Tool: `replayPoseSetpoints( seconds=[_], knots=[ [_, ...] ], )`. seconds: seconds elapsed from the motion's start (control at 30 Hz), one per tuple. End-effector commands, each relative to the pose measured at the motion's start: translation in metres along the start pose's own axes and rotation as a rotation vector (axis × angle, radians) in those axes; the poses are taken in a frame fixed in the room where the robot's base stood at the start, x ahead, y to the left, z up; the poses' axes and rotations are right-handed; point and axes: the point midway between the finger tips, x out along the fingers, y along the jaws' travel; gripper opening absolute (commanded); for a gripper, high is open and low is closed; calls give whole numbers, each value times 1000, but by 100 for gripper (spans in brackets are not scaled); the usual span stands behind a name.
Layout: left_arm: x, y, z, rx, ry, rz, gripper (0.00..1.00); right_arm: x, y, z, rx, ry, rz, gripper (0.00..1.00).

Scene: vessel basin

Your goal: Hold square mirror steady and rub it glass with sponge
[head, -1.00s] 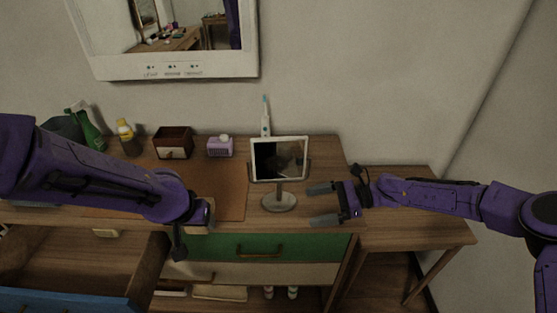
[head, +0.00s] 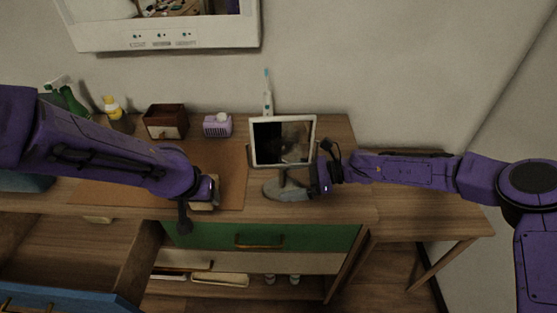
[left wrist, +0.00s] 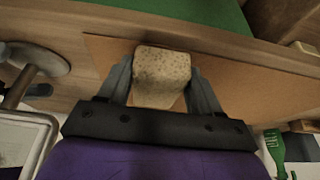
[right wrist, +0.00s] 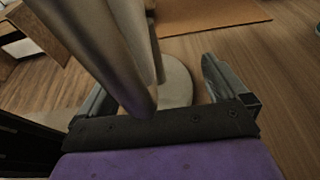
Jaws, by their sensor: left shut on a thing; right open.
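The square mirror (head: 282,142) stands upright on its round-based stand (head: 284,187) near the front right of the vanity. My right gripper (right wrist: 155,80) is open, with its fingers on either side of the mirror stand's post (right wrist: 125,60); the stand's base shows between them in the right wrist view. In the head view the right fingers are mostly hidden around the stand. My left gripper (left wrist: 158,80) is shut on a beige speckled sponge (left wrist: 161,75), held over the brown mat. The sponge shows partly in the head view (head: 203,206), left of the mirror.
A toothbrush (head: 267,100) stands behind the mirror. A lilac box (head: 217,125), brown box (head: 166,122), yellow-topped bottle (head: 117,115) and green spray bottle (head: 72,101) line the back. An open drawer (head: 75,250) juts out at front left. A lower side table (head: 425,205) is at right.

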Motion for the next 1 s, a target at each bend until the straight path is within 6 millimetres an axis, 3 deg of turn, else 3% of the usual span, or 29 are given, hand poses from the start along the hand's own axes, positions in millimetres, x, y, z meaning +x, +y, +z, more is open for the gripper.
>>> replayPoseSetpoints(
  seconds=[0.1, 0.4, 0.7, 1.0],
  knots=[
    [4, 0, 2, -1, 1, 0, 36, 9, 0, -1, -1, 0, 1, 100],
    [3, -1, 2, -2, 0, -1, 36, 12, 0, 1, -1, 0, 2, 100],
    [3, -1, 2, -2, 0, -1, 36, 12, 0, 1, -1, 0, 2, 2],
    [3, -1, 2, -2, 0, -1, 36, 11, 0, 0, 0, 0, 2, 2]
  ],
)
